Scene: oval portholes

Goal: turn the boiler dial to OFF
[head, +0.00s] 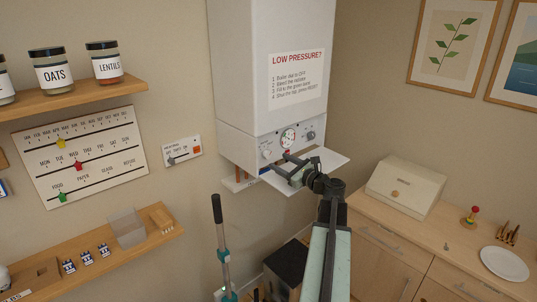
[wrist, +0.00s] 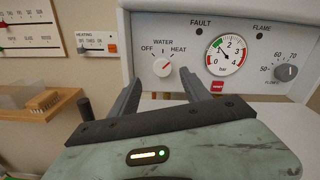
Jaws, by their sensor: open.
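The boiler dial (wrist: 162,67) is a small white knob with a red pointer mark, on the boiler's front panel (wrist: 140,30). Labels OFF, WATER and HEAT sit around it. The red mark appears to point up and right, towards HEAT. In the head view the dial (head: 267,153) is at the panel's lower left. My gripper (wrist: 160,82) is open and empty. Its two fingers point at the panel, with the dial showing between and just beyond the tips. I cannot tell any contact. In the head view my gripper (head: 283,167) is just below the panel.
Right of the dial are a pressure gauge (wrist: 226,55), a red RESET button (wrist: 217,87) and a grey temperature knob (wrist: 286,72). A white flap (head: 305,170) juts out below the boiler. A wall shelf (wrist: 40,115) and a small heating switch panel (wrist: 97,44) are at left.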

